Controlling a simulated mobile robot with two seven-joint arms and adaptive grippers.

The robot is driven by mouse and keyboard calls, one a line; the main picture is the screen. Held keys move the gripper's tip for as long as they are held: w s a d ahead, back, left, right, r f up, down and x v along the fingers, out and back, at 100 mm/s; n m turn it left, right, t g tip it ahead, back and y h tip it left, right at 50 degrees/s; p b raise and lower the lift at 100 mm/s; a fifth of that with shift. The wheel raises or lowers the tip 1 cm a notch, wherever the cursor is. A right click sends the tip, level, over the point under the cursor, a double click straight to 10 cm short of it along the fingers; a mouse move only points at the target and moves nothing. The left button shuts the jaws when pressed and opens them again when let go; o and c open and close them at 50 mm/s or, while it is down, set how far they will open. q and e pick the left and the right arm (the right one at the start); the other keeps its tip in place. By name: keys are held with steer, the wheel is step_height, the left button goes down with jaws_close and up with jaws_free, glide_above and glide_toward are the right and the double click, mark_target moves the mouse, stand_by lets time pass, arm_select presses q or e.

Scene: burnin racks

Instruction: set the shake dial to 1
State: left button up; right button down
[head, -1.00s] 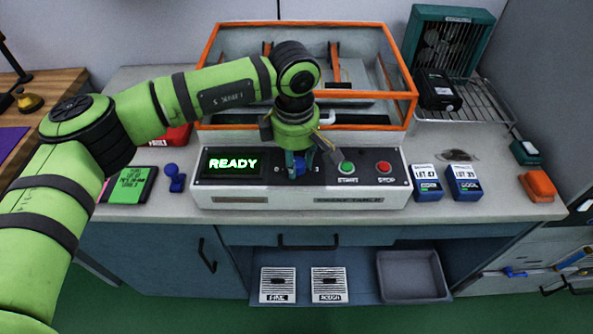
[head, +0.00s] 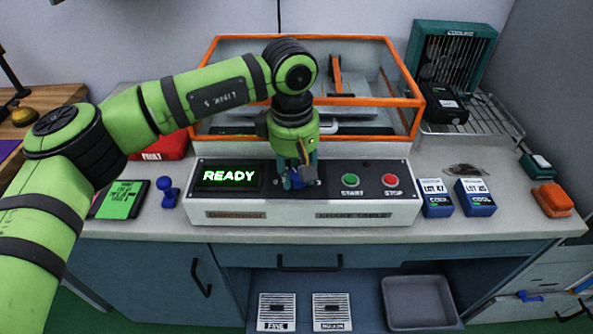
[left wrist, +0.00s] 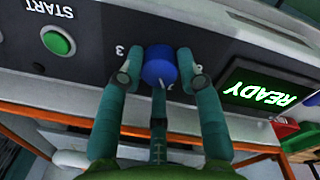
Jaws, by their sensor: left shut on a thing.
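The blue shake dial (left wrist: 160,66) sits on the front panel of the shake table (head: 230,207), between the READY display (head: 229,176) and the green START button (head: 352,180). My left gripper (head: 298,182) comes down over the dial and hides most of it in the head view. In the left wrist view, the teal fingers of my left gripper (left wrist: 160,75) stand on either side of the dial, shut on it. A "3" shows on the panel beside it. A small pale mark shows on the dial, but its setting cannot be read. My right gripper is not in view.
The red STOP button (head: 390,180) is right of START. An orange-framed enclosure (head: 415,103) rises behind the panel. Two blue-and-white boxes (head: 475,197) stand to the right. A blue knobbed object (head: 168,192) and a green-screened tablet (head: 120,199) lie to the left.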

arm_select(q)
steer(key=shift+s+d, duration=0.1)
steer(key=o, duration=1.1)
steer(key=shift+o, duration=0.2)
steer(key=shift+r, duration=0.1)
